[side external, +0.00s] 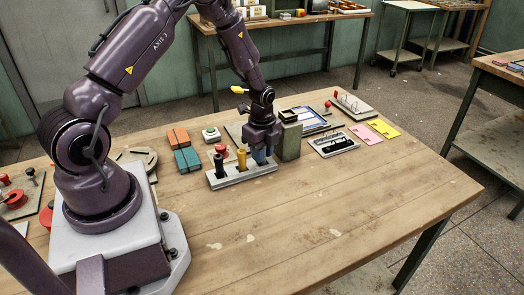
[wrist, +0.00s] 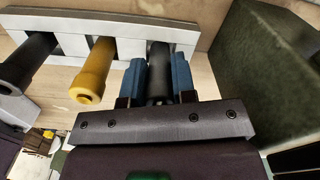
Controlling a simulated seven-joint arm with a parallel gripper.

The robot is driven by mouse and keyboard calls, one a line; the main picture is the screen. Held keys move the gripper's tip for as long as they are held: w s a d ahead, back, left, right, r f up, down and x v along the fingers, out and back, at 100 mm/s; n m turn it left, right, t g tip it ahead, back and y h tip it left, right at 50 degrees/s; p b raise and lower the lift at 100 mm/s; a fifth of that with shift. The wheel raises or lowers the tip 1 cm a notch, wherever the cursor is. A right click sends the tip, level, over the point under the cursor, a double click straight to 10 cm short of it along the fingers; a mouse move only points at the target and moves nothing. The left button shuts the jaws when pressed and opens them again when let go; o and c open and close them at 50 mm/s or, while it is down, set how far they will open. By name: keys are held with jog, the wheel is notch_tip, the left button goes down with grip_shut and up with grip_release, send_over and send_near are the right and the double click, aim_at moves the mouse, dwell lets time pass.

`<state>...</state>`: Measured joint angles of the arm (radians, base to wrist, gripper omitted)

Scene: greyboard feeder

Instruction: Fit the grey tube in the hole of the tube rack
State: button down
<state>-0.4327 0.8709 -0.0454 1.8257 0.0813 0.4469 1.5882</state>
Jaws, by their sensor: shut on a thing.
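The tube rack (side external: 243,177) is a pale grey block on the wooden table, also at the top of the wrist view (wrist: 190,24). A black tube (side external: 219,164) and a yellow tube (side external: 242,159) stand in it. My gripper (side external: 260,157) is over the rack's right end, fingers pointing down. In the wrist view its blue fingers (wrist: 160,80) are shut on the dark grey tube (wrist: 159,82), which lines up with the rack's right end. The tube's lower end meets the rack in that view; how deep it sits I cannot tell. The fingers hide the tube in the side view.
A tall dark green block (side external: 291,142) stands close to the right of my gripper, also in the wrist view (wrist: 262,65). Orange and teal blocks (side external: 187,160) and a red button (side external: 221,149) are behind and left. The table's front right is clear.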

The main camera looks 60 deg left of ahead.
dwell(0.4)
jog(key=c, duration=0.8)
grip_release()
jog(key=shift+c, duration=0.2)
notch_tip(320, 180, up, 13)
jog(key=shift+f, duration=0.1)
